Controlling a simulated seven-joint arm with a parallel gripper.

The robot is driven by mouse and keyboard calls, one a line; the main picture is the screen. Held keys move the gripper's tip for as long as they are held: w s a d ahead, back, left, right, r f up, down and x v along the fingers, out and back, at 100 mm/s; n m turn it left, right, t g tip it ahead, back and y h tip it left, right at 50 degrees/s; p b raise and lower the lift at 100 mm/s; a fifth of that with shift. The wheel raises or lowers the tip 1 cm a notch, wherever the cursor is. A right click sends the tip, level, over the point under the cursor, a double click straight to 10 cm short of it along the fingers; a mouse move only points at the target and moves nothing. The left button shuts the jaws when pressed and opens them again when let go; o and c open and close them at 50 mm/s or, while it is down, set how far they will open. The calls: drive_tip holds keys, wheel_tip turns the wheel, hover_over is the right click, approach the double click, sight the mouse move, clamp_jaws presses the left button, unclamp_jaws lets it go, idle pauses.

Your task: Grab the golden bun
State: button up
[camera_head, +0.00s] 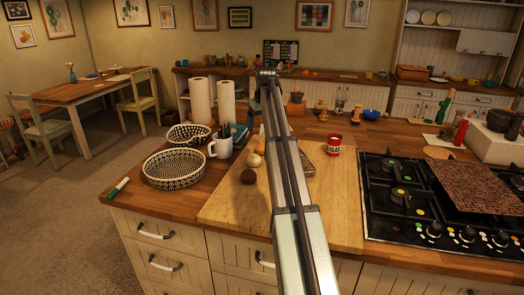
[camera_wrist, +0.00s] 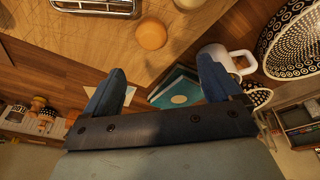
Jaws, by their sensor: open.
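A round golden bun (camera_wrist: 152,33) rests on the wooden board (camera_wrist: 190,35) in the wrist view, beyond my fingertips and near the top of the picture. My gripper (camera_wrist: 161,64) is open and empty, its two blue fingers spread apart with a gap between the bun and the fingertips. In the head view a small pale golden round thing (camera_head: 253,160) lies on the board left of my arm; I take it to be the same bun. A dark round thing (camera_head: 248,177) lies just in front of it. My gripper's fingers cannot be made out in the head view.
A white mug (camera_head: 221,146) and patterned baskets (camera_head: 175,168) stand left of the board. A metal grater (camera_wrist: 95,6) lies near the bun, and a teal book (camera_wrist: 180,92) lies beyond the board's edge. A red can (camera_head: 334,144) and the hob (camera_head: 400,200) are on the right.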

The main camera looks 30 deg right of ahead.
drive_tip(key=s+d, duration=0.1)
drive_tip(key=d, duration=0.1)
hover_over(262, 145)
drive_tip(key=s, duration=0.2)
drive_tip(key=shift+y, duration=0.3)
drive_tip(key=f, duration=0.7)
drive_tip(key=shift+s+a+f, duration=0.1)
drive_tip(key=shift+a+f, duration=0.05)
drive_tip(key=shift+a, duration=0.05)
drive_tip(key=shift+w+d+x, duration=0.1)
drive_tip(key=shift+x, duration=1.3)
drive_tip(key=shift+w+d+x, duration=0.1)
drive_tip(key=shift+x, duration=1.3)
drive_tip(key=shift+c, duration=0.5)
drive_tip(key=c, duration=1)
